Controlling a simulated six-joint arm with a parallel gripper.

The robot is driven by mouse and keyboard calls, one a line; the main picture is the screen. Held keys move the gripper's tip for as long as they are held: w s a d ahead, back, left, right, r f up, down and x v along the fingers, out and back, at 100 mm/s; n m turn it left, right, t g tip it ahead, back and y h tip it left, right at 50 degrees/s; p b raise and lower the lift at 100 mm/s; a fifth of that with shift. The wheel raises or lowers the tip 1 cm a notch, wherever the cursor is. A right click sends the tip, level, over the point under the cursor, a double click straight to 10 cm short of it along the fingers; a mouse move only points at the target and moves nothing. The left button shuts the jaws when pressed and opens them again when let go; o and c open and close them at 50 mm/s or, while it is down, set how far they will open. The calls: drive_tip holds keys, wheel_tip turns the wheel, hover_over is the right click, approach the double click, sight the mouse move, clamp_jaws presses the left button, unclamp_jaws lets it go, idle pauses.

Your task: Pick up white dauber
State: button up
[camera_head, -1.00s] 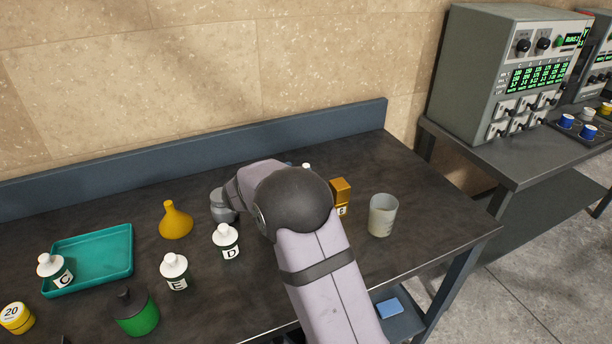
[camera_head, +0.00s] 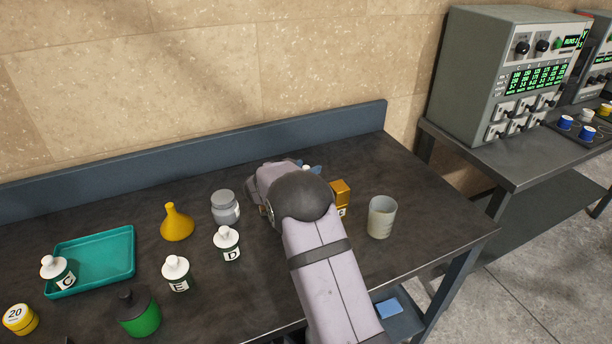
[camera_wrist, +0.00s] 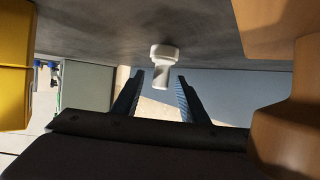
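In the wrist view, the white dauber (camera_wrist: 163,62) is ahead of my gripper (camera_wrist: 160,86), about midway between the tips. The two dark fingers are apart with nothing held. The dauber looks upside down because the table is at the top of that view. In the head view only a small white bit (camera_head: 306,167), probably the dauber, shows beside a blue fingertip; my arm hides the rest of the gripper.
An orange-gold block (camera_head: 341,190) and a clear beaker (camera_head: 382,217) stand to the right. Bottle C (camera_head: 57,271) is at the teal tray (camera_head: 118,262).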

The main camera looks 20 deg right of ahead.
clamp_jaws()
idle(0.3)
wheel_tip(320, 180, up, 10)
drive_tip(key=shift+p, duration=0.4)
